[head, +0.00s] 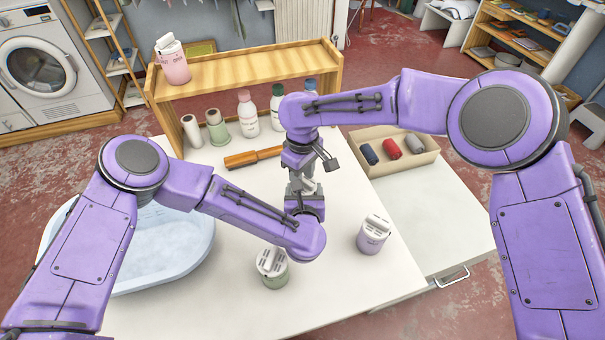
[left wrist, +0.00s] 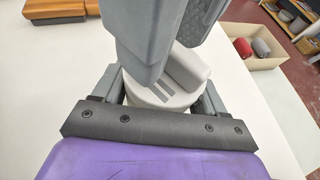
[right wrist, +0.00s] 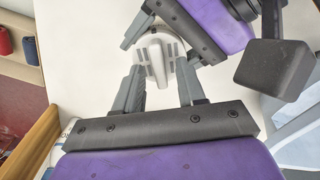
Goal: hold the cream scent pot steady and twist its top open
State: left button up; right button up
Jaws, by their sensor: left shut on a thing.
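The cream scent pot (head: 309,187) stands on the white table, mostly hidden by my arms in the head view. Its pale round top with a raised grip bar and dark slots shows in the left wrist view (left wrist: 184,80) and the right wrist view (right wrist: 154,58). My left gripper (left wrist: 163,98) is shut on the pot, one finger on each side of its body. My right gripper (right wrist: 158,72) points down over the top from above. Its fingers are apart, one on each side of the grip bar, with gaps visible.
A green pot (head: 272,268) and a lilac pot (head: 373,234) stand nearby. A pink pot (head: 172,62) sits on the wooden shelf (head: 250,68). Bottles (head: 246,112), a wooden-handled tool (head: 252,157), a tray of rolls (head: 430,158) and a blue basin (head: 160,245) surround the workspace.

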notch_tip(320, 180, up, 12)
dwell(0.6)
pick_arm(q)
jog(key=o, duration=1.1)
jog(key=shift+s, duration=0.1)
